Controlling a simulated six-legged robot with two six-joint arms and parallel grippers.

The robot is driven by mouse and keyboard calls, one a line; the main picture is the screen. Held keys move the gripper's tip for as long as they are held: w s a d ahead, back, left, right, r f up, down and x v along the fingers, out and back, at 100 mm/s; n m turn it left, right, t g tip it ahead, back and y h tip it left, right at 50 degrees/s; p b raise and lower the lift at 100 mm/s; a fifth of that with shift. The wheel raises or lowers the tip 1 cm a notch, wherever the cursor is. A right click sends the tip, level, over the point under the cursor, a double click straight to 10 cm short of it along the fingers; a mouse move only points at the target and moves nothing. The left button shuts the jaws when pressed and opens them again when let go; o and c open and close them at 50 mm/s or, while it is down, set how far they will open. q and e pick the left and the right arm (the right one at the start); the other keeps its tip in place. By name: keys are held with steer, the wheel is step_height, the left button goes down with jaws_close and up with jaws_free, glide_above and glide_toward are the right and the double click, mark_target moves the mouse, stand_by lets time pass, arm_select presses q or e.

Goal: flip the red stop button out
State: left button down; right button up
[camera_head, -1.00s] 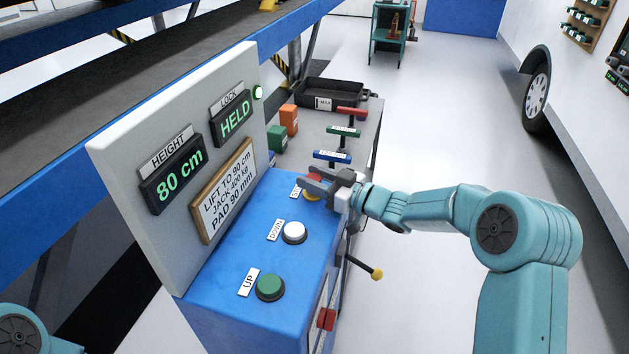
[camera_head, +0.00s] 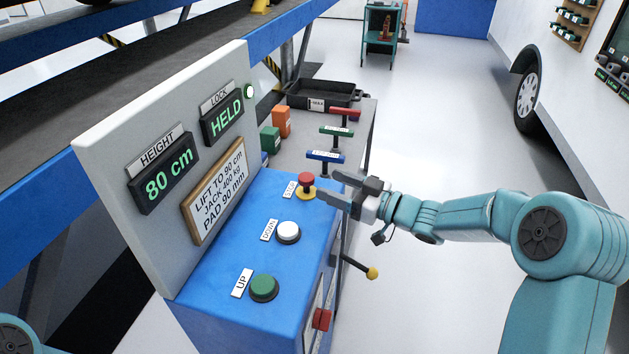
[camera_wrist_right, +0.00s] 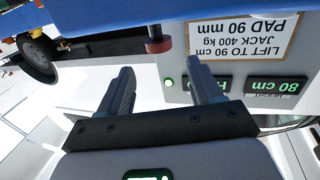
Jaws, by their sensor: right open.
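The red stop button (camera_head: 306,180) has a yellow base (camera_head: 307,194) at the far end of the blue console top, beside the STOP label. Its red cap stands up above the yellow base. My right gripper (camera_head: 330,187) is open and empty just right of the button, its fingers pointing left at it and apart from it. In the right wrist view, which is upside down, the red button (camera_wrist_right: 158,46) shows beyond and between the two open fingers (camera_wrist_right: 160,88). My left gripper is out of view; only a bit of my left arm shows at lower left.
The white DOWN button (camera_head: 288,231) and green UP button (camera_head: 263,287) sit nearer on the console. The display panel (camera_head: 170,120) rises on the left, reading 80 cm and HELD. T-handles (camera_head: 326,156) stand behind. A yellow-knobbed lever (camera_head: 371,272) juts out right.

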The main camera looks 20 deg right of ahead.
steer(key=v, duration=0.9)
steer(key=shift+b, duration=0.45)
